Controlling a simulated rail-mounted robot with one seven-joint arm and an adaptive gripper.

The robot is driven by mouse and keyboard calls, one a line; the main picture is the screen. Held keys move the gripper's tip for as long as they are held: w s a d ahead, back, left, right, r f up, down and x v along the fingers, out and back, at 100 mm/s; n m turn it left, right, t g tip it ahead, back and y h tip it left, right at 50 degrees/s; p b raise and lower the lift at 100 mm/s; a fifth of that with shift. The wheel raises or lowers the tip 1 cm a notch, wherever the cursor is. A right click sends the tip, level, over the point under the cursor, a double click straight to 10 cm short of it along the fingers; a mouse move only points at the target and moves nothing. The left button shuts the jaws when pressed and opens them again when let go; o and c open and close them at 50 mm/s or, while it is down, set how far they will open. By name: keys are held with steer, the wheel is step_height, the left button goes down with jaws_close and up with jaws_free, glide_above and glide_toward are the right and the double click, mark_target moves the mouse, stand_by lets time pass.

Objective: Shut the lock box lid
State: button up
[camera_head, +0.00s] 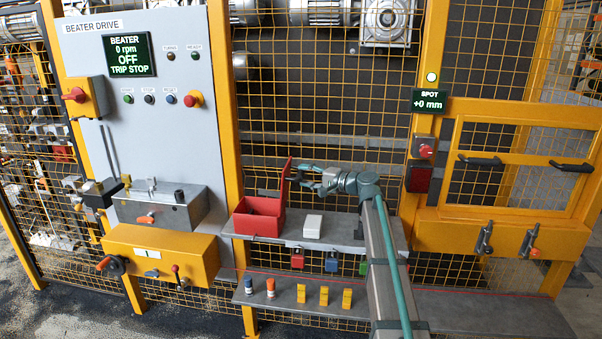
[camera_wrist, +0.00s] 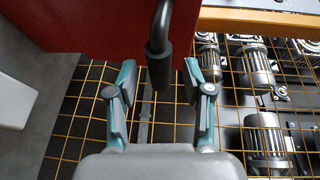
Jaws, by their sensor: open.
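The red lock box (camera_head: 262,222) stands open on the upper grey shelf, and its inside looks dark. Its red lid (camera_head: 285,178) stands raised at the box's right side. My gripper (camera_head: 300,172) is just right of the lid, pointing at it. In the wrist view the lid (camera_wrist: 75,25) fills the upper left. A dark bar-like handle (camera_wrist: 157,62) reaches down from the lid's edge between the two fingers of my gripper (camera_wrist: 156,78). The fingers are apart, with visible gaps on both sides of the handle, and hold nothing.
A white block (camera_head: 313,226) lies right of the box on the shelf; several padlocks (camera_head: 331,261) hang below. A lower shelf (camera_head: 290,292) bears small bottles and yellow pieces. Yellow mesh fencing (camera_head: 300,110) stands behind. A grey control panel (camera_head: 145,120) is at left.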

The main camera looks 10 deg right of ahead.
steer(key=shift+x, duration=1.15)
jaws_close()
